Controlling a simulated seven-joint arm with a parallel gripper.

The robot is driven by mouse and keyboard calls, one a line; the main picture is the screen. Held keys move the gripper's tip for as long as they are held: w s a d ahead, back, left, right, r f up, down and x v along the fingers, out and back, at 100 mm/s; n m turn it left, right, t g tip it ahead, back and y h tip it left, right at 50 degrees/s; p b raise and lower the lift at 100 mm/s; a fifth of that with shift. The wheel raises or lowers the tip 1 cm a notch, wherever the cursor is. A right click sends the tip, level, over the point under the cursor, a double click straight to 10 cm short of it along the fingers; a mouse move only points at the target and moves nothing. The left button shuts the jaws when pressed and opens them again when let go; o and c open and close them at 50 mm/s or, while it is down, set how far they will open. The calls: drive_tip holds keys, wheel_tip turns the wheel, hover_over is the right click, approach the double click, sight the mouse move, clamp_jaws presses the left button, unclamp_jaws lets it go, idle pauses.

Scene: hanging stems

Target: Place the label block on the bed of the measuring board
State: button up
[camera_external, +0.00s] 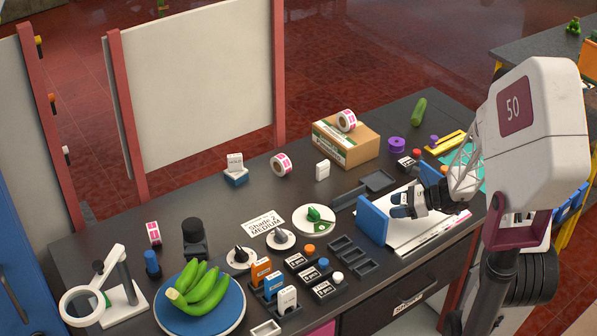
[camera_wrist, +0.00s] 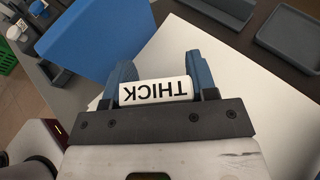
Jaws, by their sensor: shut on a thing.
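My gripper (camera_external: 408,205) is low over the white bed of the measuring board (camera_external: 440,236), right of the board's blue upright end plate (camera_external: 373,220). In the wrist view my gripper (camera_wrist: 161,88) has its two blue fingers shut on a white label block (camera_wrist: 156,92) marked "THICK", which reads upside down. The blue end plate (camera_wrist: 92,36) stands at upper left there, apart from the block. The pale bed (camera_wrist: 230,75) spreads behind and to the right of the fingers. I cannot tell whether the block touches the bed. In the external view the fingers mostly hide the block.
A dark tray with a handle (camera_external: 378,182) lies behind the board. Dark slotted trays (camera_external: 352,262) stand left of the end plate. A cardboard box (camera_external: 345,143) with a label roll stands farther back. Bananas on a blue plate (camera_external: 203,300) are at front left.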

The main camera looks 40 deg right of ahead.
sight(395, 223)
drive_tip(key=shift+f, duration=1.95)
drive_tip(key=shift+f, duration=0.1)
drive_tip(key=o, duration=0.9)
drive_tip(key=shift+v, duration=6.1)
drive_tip(key=shift+w+a, duration=0.1)
